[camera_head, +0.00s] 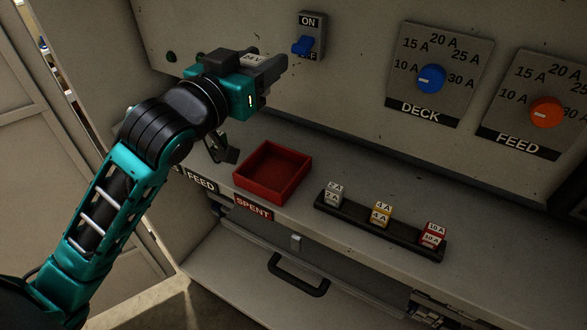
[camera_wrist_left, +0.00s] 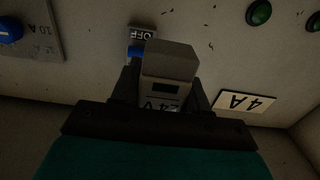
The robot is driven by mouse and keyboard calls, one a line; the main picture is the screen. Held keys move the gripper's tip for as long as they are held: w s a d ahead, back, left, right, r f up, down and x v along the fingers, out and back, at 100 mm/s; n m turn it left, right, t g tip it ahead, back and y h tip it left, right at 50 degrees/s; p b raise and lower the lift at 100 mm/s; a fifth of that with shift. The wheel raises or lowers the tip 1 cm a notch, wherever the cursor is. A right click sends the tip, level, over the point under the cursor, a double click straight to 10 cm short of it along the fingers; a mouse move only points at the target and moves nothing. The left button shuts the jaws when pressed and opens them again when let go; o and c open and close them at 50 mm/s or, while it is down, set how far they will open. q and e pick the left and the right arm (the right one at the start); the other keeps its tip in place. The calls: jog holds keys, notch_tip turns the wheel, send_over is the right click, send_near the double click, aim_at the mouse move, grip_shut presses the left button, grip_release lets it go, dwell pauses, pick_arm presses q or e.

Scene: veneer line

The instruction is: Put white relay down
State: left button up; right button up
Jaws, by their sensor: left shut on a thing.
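My left gripper (camera_head: 268,72) is shut on the white relay and holds it up in front of the back panel, left of and below the ON/OFF switch. Only a small lettered part of the white relay (camera_head: 253,60) shows in the head view. In the left wrist view the relay (camera_wrist_left: 170,62) is a pale block between the two dark fingers, with a "24V" label near its base. It is clear of the shelf (camera_head: 345,172). My right gripper is in neither view.
An empty red tray (camera_head: 272,172) sits on the shelf behind the SPENT label (camera_head: 253,207). A dark rail (camera_head: 350,213) holds white, yellow and red fuse blocks. The blue switch (camera_head: 303,45), DECK dial (camera_head: 431,78) and FEED dial (camera_head: 546,111) are on the panel.

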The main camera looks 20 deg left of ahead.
pick_arm(q)
notch_tip(320, 180, down, 16)
jog(key=b, duration=0.3)
jog(key=shift+r, duration=0.1)
jog(key=shift+f+b, duration=0.5)
jog(key=shift+f, duration=1.5)
jog(key=shift+f, duration=0.1)
jog(key=shift+f, duration=0.5)
jog(key=o, duration=1.1)
jog(key=shift+f, duration=0.15)
jog(key=shift+c, duration=0.2)
jog(key=shift+s+d, duration=0.1)
